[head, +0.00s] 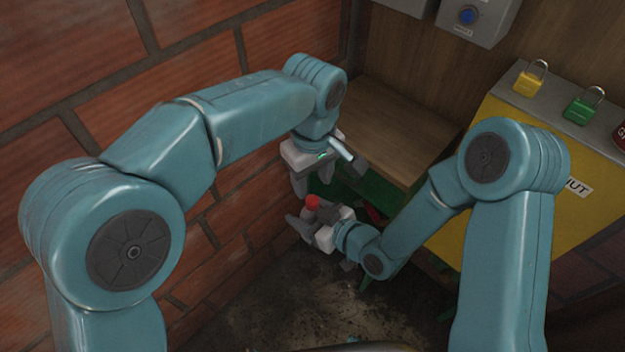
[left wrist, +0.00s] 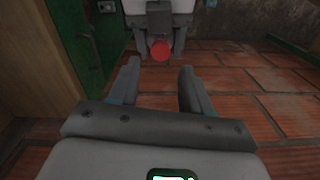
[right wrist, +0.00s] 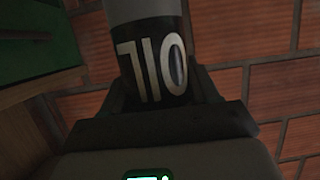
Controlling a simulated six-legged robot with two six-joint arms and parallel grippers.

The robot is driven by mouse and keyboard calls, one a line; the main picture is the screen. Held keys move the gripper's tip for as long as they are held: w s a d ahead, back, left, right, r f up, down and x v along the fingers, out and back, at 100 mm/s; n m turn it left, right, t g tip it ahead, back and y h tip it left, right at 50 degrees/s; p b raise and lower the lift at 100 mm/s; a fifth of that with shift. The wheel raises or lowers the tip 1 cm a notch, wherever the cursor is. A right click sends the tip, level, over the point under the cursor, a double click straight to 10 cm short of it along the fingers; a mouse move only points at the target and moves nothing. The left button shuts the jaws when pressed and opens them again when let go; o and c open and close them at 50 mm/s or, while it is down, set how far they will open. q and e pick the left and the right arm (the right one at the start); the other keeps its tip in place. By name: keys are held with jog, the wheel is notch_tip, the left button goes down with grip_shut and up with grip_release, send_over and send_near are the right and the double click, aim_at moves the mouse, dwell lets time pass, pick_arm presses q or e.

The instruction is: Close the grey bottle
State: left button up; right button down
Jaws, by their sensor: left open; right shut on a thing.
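The grey bottle (right wrist: 152,75) has a black band with white "OIL" lettering and fills the space between my right gripper's fingers in the right wrist view. My right gripper (head: 312,222) is shut on it, low near the brick wall. A red cap (head: 312,202) shows at the bottle's top in the head view and as a red disc in the left wrist view (left wrist: 160,50). Whether it is fully seated I cannot tell. My left gripper (head: 325,178) is open and empty, just above the red cap and apart from it. The bottle's lower part is hidden in the head view.
A brick wall (head: 60,65) stands close on the left. A wooden top (head: 385,130) on a green cabinet lies behind the grippers. A yellow box (head: 490,225) with yellow and green padlocks (head: 582,106) on its top stands at right. Dark floor lies below.

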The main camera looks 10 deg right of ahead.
aim_at(313, 199)
pick_arm(q)
notch_tip(313, 199, up, 2)
jog(key=shift+r+n, duration=0.2)
jog(key=shift+n, duration=0.8)
jog(key=shift+f, duration=0.15)
jog(key=shift+f, duration=3.9)
grip_shut()
jog(key=shift+m, duration=1.6)
